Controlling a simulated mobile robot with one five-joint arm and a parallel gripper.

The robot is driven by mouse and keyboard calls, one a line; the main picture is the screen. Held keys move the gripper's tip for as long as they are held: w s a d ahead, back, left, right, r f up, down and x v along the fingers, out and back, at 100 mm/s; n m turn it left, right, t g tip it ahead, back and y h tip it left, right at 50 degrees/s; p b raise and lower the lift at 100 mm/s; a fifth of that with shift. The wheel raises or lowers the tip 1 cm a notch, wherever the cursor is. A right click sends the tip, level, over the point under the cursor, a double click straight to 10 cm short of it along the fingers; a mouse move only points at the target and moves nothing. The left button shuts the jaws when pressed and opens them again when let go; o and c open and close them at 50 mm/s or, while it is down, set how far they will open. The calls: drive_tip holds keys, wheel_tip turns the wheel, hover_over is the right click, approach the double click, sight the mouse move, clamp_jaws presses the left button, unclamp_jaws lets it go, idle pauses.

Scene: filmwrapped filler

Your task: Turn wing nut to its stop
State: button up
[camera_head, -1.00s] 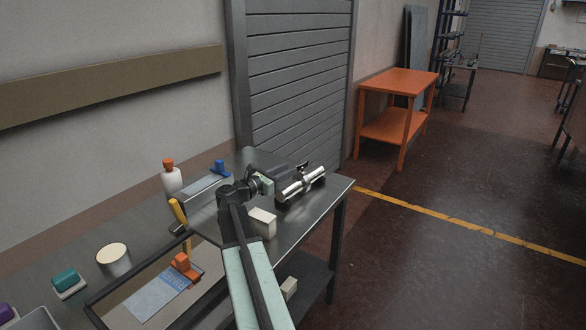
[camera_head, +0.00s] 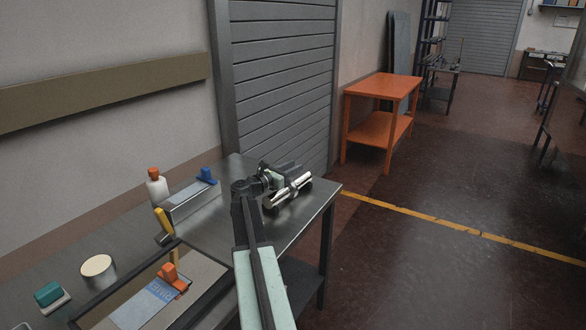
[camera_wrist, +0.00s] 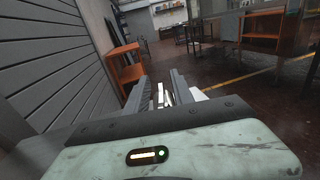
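A shiny chrome cylinder (camera_head: 291,193) lies near the far right corner of the steel bench (camera_head: 300,222), beside a dark grey body. I cannot make out a wing nut for certain. My gripper (camera_head: 277,180) is at this chrome piece, and its fingers partly hide it. In the wrist view my gripper (camera_wrist: 160,80) has its two dark ribbed fingers apart. Small bright white and metallic shapes (camera_wrist: 165,97) show between and beyond them. I cannot tell whether the fingers touch anything.
An orange-capped bottle (camera_head: 156,188), a blue-handled tool (camera_head: 207,176), a yellow-handled tool (camera_head: 162,222), a round tub (camera_head: 98,268) and a framed tray (camera_head: 205,290) with an orange-handled tool stand left on the bench. A grey shutter (camera_head: 280,90) stands behind. An orange table (camera_head: 382,90) stands beyond open floor.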

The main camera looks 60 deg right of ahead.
drive_tip(key=shift+d, duration=0.2)
clamp_jaws()
drive_tip(key=shift+m+g, duration=0.3)
drive_tip(key=shift+g, duration=0.1)
drive_tip(key=shift+s+m+g+y, duration=0.1)
drive_tip(key=shift+m+g+y, duration=0.4)
drive_tip(key=shift+g, duration=0.4)
drive_tip(key=m+g, duration=0.1)
drive_tip(key=m+g+y, duration=0.1)
drive_tip(key=g, duration=0.1)
drive_tip(key=m+g+y, duration=0.1)
drive_tip(key=shift+s+a+m+g, duration=0.1)
drive_tip(key=shift+s+m+g, duration=0.15)
drive_tip(key=shift+m+g, duration=0.05)
drive_tip(key=shift+s+a+m+g+y, duration=0.2)
drive_tip(key=shift+m+g+y, duration=0.7)
drive_tip(key=shift+y, duration=0.25)
drive_tip(key=shift+s+a+m+g+y, duration=0.2)
drive_tip(key=shift+m+g+y, duration=0.7)
drive_tip(key=shift+y, duration=0.3)
drive_tip(key=shift+s+a+m+g+y, duration=0.2)
drive_tip(key=shift+m+g+y, duration=0.7)
drive_tip(key=shift+y, duration=0.25)
